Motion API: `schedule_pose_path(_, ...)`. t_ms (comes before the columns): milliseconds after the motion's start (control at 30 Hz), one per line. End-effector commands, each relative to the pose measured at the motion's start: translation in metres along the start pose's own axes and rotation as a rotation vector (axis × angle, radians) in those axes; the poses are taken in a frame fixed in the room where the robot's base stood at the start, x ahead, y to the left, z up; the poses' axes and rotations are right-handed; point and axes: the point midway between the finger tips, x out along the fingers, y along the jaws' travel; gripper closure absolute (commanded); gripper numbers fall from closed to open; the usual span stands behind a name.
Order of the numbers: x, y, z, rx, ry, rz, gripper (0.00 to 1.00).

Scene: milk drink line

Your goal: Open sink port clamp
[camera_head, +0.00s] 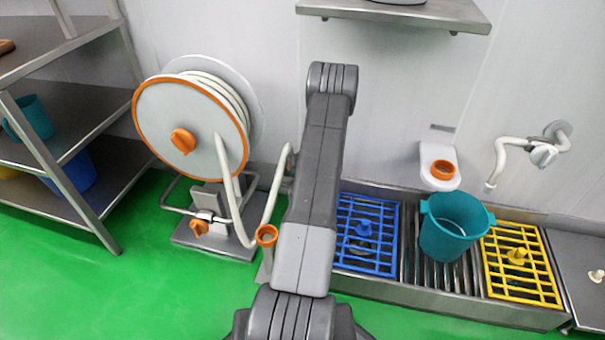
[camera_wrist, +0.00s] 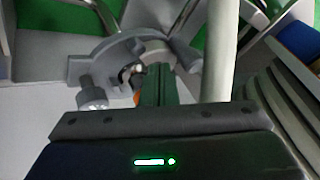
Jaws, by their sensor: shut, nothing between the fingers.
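A grey curved clamp (camera_wrist: 100,63) with a round knob (camera_wrist: 92,97) on a bolt shows in the wrist view, just left of and beyond my fingers. It curves round a pale pipe end. My gripper (camera_wrist: 155,75) is shut and empty, its fingertips close to the clamp's inner side. I cannot tell whether they touch it. A bit of orange shows behind the fingers. In the head view my arm hides the gripper, and I cannot make out the clamp there. An orange-rimmed hose end (camera_head: 266,236) stands left of my arm.
A hose reel (camera_head: 160,120) stands left, beside metal shelves (camera_head: 75,90). A white hose (camera_wrist: 220,45) runs close right of my fingers. Right of my arm are a blue grid (camera_head: 348,255), a teal bucket (camera_head: 447,240), a yellow grid (camera_head: 530,285) and an orange-rimmed wall spout (camera_head: 436,182).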

Motion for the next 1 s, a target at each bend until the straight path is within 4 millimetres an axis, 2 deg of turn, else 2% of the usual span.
schedule_pose_path(200,0.008,-0.014,0.001,0.001,0.0,0.001,1.0)
schedule_pose_path(1000,0.009,-0.02,0.002,0.046,0.023,0.024,1.0)
